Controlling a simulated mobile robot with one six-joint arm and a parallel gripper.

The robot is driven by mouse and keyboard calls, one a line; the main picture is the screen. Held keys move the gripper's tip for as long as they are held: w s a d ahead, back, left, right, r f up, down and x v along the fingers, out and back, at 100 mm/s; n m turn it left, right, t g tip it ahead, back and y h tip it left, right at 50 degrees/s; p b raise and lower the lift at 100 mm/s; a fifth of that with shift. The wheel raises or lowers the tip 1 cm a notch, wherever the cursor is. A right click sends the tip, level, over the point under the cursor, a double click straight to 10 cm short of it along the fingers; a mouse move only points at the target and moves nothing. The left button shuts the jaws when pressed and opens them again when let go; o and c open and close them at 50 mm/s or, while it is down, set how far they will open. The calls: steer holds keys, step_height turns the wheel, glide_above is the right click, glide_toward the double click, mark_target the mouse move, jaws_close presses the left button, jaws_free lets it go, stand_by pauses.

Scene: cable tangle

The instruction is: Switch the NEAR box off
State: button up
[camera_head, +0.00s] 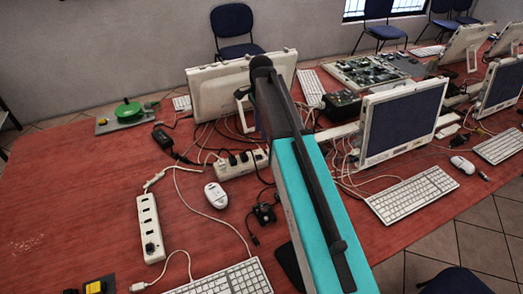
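At the bottom left edge of the picture is a small dark piece with a yellow block (95,287) on it. It is cut off by the frame, and its switch position cannot be read. It is the nearest box-like thing on the left part of the table. Farther back, a grey board (122,122) carries a green round part (127,108), with a small yellow piece beside it. My teal and black arm stands across the middle of the view. The fingers of my gripper cannot be seen.
The red table (60,190) is bare at the left. A white power strip (150,228), a mouse (215,195), another strip (240,164), tangled cables and a keyboard (232,280) lie left of my arm. Monitors (402,122) and more keyboards (412,195) stand at the right.

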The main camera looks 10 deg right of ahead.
mark_target(261, 155)
steer(key=shift+f+p, duration=1.2)
steer(key=shift+f, duration=4.45)
steer(key=shift+c, duration=0.2)
